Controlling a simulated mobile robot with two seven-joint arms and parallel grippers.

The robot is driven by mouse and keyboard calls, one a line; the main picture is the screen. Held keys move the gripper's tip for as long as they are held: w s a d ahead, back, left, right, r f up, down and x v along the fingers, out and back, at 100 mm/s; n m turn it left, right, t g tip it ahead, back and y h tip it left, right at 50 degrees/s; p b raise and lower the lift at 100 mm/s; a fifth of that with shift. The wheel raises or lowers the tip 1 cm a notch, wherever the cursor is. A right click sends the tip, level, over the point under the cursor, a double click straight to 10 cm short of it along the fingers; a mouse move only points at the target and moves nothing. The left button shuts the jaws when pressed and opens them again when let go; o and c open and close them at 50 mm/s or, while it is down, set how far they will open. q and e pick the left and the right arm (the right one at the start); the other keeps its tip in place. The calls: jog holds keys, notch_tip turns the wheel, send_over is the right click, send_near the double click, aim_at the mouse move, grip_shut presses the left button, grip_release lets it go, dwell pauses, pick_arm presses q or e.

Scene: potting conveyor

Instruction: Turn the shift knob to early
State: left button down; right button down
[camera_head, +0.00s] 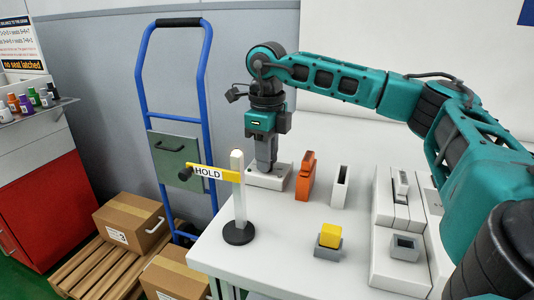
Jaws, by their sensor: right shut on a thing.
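My right gripper (266,168) points straight down at a low white block (284,181) at the back left of the white table. Its fingers are shut on what seems to be the shift knob on top of that block. The fingers hide the knob, so I cannot read its setting or see any "early" mark. My left gripper is not in view.
The white table (290,240) carries a yellow HOLD flag (222,174) on a black-footed post, an orange piece (305,180), a white slotted holder (340,185), a yellow cube (330,234) on a grey base, and white stepped blocks. A blue hand truck (144,85) and cartons (130,222) stand left.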

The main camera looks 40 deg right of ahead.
jog(key=n+p, duration=0.3)
jog(key=n, duration=0.1)
jog(key=shift+r+n, duration=0.15)
jog(key=shift+n, duration=0.15)
jog(key=n+p, duration=0.3)
jog(key=n, duration=0.3)
jog(key=shift+n+p, duration=0.35)
jog(key=shift+n, duration=0.65)
jog(key=n, duration=0.2)
jog(key=shift+n+p, duration=0.4)
jog(key=n, duration=0.2)
jog(key=shift+n, duration=0.4)
jog(key=n+p, duration=0.1)
jog(key=n, duration=0.4)
jog(key=shift+n, duration=0.3)
jog(key=c, duration=0.9)
grip_release()
